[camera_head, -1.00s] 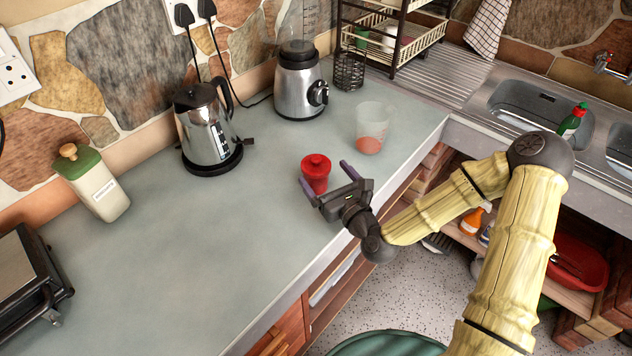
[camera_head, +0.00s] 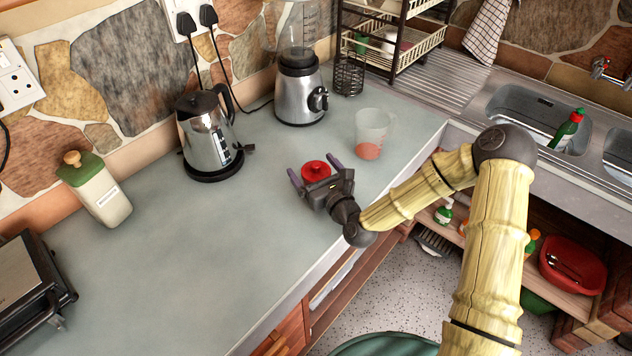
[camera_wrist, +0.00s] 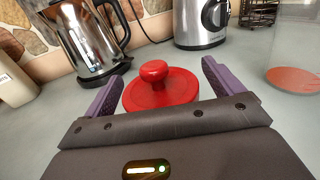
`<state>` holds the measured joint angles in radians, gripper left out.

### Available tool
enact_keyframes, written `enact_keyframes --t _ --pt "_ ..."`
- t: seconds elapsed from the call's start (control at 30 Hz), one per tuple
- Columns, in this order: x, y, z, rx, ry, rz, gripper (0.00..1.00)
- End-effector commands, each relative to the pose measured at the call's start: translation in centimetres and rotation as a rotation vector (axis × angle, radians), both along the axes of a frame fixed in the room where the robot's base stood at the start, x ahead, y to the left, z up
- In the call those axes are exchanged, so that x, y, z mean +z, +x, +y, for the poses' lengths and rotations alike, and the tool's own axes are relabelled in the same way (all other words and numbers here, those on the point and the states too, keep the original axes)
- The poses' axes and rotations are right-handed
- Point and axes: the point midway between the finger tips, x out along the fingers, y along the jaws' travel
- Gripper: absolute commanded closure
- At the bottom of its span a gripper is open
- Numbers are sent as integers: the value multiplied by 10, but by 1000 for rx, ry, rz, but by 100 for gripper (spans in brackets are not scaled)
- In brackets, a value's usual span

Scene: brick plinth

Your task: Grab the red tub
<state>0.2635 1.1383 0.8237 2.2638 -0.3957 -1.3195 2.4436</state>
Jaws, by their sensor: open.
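The red tub (camera_head: 315,170) stands upright on the grey counter, with a round knobbed lid. In the head view my gripper (camera_head: 314,170) is open around it, one purple finger on each side, and the palm hides the tub's lower part. In the wrist view the tub's red lid and knob (camera_wrist: 156,88) sit between the two purple fingers, just ahead of the palm. Gaps show between the fingers and the lid, so the tub is not gripped.
A clear jug with red contents (camera_head: 370,135) stands to the right of the tub. A steel kettle (camera_head: 206,135) and a blender (camera_head: 299,90) stand behind. The counter (camera_head: 200,250) is clear at the left front. The sink (camera_head: 535,115) is at the right.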

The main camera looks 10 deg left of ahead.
Motion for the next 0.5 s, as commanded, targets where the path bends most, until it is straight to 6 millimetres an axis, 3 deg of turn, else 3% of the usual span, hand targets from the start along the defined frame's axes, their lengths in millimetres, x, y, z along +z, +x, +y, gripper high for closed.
enact_keyframes --t 0.43,0.5 --pt "0 -1 0 1 1 1 7" --pt "0 -1 0 1 0 0 21"
